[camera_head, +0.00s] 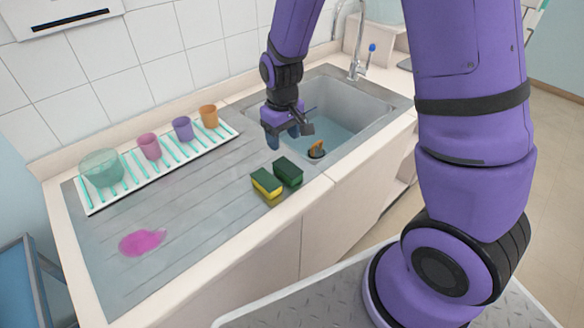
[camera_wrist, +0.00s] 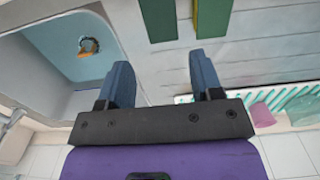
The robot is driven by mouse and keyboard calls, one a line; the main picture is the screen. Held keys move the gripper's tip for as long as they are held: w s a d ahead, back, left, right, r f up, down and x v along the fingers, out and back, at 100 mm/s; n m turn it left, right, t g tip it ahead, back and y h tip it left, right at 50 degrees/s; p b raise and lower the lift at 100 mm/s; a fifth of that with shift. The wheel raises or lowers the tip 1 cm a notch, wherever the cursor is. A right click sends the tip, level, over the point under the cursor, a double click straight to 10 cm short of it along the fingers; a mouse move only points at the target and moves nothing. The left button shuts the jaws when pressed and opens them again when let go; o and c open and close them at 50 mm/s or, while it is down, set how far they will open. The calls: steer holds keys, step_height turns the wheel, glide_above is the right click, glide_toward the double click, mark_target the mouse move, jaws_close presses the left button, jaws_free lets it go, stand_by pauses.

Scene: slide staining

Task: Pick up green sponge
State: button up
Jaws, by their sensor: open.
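A dark green sponge (camera_head: 288,172) lies on the steel drainboard close to the sink's near corner. A second sponge (camera_head: 266,184), green on top and yellow below, lies just left of it. My gripper (camera_head: 283,137) is open and empty, pointing down beside the sink rim, above and behind the sponges in the head view. In the wrist view, the dark green sponge (camera_wrist: 158,20) and the green-and-yellow sponge (camera_wrist: 213,16) show at the top edge, partly cut off. They lie beyond the open fingers (camera_wrist: 160,72) and touch neither.
The sink basin (camera_head: 345,110) is right of my gripper, with an orange-brown object (camera_head: 317,148) in it. A rack (camera_head: 150,176) holds a bowl (camera_head: 102,168) and cups (camera_head: 182,129) along the wall. A pink stain (camera_head: 141,242) marks the drainboard; most of its middle is clear.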

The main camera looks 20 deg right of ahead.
mark_target(284, 165)
steer(key=shift+s+f, duration=0.15)
steer(key=shift+f, duration=5.15)
steer(key=c, duration=0.7)
steer(key=shift+c, duration=0.2)
steer(key=shift+r, duration=0.15)
